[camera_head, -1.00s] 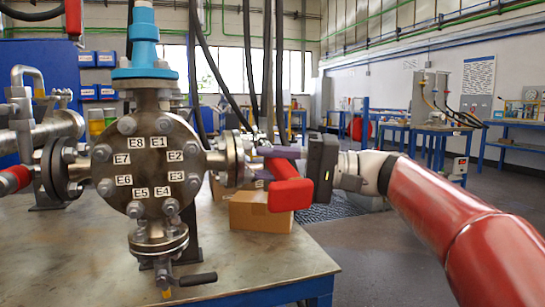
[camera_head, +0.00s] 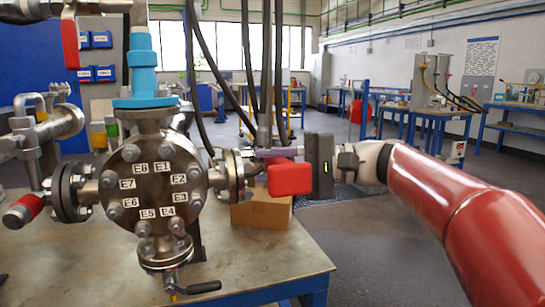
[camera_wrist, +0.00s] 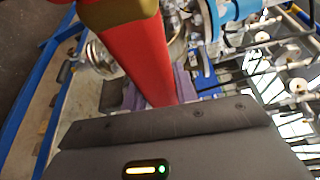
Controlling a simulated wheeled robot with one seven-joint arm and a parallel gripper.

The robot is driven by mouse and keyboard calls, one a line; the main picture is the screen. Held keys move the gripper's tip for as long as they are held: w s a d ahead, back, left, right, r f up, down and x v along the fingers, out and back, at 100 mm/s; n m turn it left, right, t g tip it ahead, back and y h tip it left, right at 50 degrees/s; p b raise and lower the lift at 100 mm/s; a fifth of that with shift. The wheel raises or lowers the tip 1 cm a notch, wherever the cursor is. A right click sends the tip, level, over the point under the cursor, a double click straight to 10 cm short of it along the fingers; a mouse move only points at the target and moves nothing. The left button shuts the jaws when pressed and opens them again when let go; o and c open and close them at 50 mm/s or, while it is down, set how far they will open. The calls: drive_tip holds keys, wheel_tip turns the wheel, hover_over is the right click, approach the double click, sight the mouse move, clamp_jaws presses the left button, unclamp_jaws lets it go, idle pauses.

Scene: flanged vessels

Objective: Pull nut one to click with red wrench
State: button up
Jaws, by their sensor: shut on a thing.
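The round vessel flange (camera_head: 152,190) faces me with bolts around its rim and labels E1 to E8. The nut by label E1 (camera_head: 166,150) is at the upper right of the flange. My gripper (camera_head: 272,153), with purple fingers and a dark body, is right of the flange, apart from that nut. It is shut on the red wrench (camera_head: 290,179), whose red end faces me. In the wrist view the red wrench (camera_wrist: 145,55) runs up from between the purple fingers to a brass-coloured part at the top edge. The wrench's working end is not clear.
A side pipe flange (camera_head: 236,176) lies just left of my gripper. A blue fitting (camera_head: 141,65) stands on top of the vessel, and a valve with a black handle (camera_head: 204,287) is below. A cardboard box (camera_head: 262,211) sits behind the wrench. Black hoses hang behind.

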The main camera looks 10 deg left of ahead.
drive_tip(key=shift+r, duration=0.15)
drive_tip(key=shift+w+d+p, duration=0.2)
drive_tip(key=shift+w+d, duration=0.25)
drive_tip(key=shift+d, duration=0.25)
drive_tip(key=shift+w+d+p, duration=0.2)
drive_tip(key=shift+w+d, duration=0.2)
drive_tip(key=shift+d, duration=0.35)
drive_tip(key=shift+w+d+p, duration=0.2)
drive_tip(key=shift+w+d, duration=0.25)
drive_tip(key=shift+d, duration=0.25)
